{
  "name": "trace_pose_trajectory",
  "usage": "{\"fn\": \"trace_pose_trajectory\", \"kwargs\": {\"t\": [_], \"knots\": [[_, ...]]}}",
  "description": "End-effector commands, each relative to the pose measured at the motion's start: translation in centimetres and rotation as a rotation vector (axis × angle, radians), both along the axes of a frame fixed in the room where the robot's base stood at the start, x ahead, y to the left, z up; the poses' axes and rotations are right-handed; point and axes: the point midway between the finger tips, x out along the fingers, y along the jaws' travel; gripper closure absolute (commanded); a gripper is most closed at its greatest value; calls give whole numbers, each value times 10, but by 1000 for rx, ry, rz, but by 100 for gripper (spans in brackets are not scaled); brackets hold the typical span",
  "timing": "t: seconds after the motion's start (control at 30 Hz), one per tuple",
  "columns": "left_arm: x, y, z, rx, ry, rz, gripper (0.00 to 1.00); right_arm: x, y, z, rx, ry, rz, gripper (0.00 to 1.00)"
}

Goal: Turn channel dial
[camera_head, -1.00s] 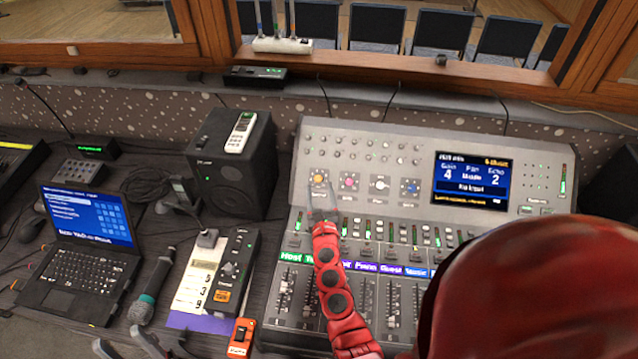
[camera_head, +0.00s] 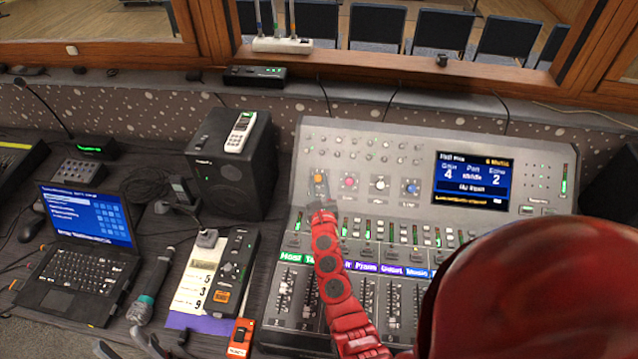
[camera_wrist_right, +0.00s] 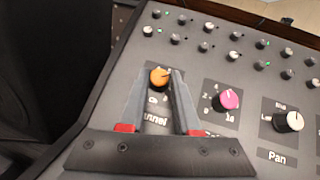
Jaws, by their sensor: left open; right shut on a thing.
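The orange channel dial (camera_head: 319,178) is the leftmost of the large coloured knobs on the mixing console. In the right wrist view the orange dial (camera_wrist_right: 160,78) sits between the two fingertips, above a label partly covered by the fingers. My right gripper (camera_head: 321,192) reaches up over the console and is shut on the dial; it fills the lower wrist view (camera_wrist_right: 160,82). The dial's pointer is hard to make out. My left gripper (camera_head: 146,346) is open and empty at the bottom edge of the head view, only partly visible.
A pink knob (camera_head: 349,183), white Pan knob (camera_head: 380,184) and blue knob (camera_head: 410,188) stand right of the dial. A speaker (camera_head: 225,170), laptop (camera_head: 82,240) and microphone (camera_head: 148,290) stand left.

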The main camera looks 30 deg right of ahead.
Motion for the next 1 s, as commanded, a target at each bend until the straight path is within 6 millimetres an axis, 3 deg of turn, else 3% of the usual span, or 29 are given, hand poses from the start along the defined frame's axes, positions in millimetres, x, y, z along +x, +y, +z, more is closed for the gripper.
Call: {"fn": "trace_pose_trajectory", "kwargs": {"t": [0.57,1.0], "knots": [[0,0,4,0,0,0,50,2,7,0,53,-39,-68,100],[0,0,-10,0,0,0,50,5,10,-4,238,-178,-330,100]]}}
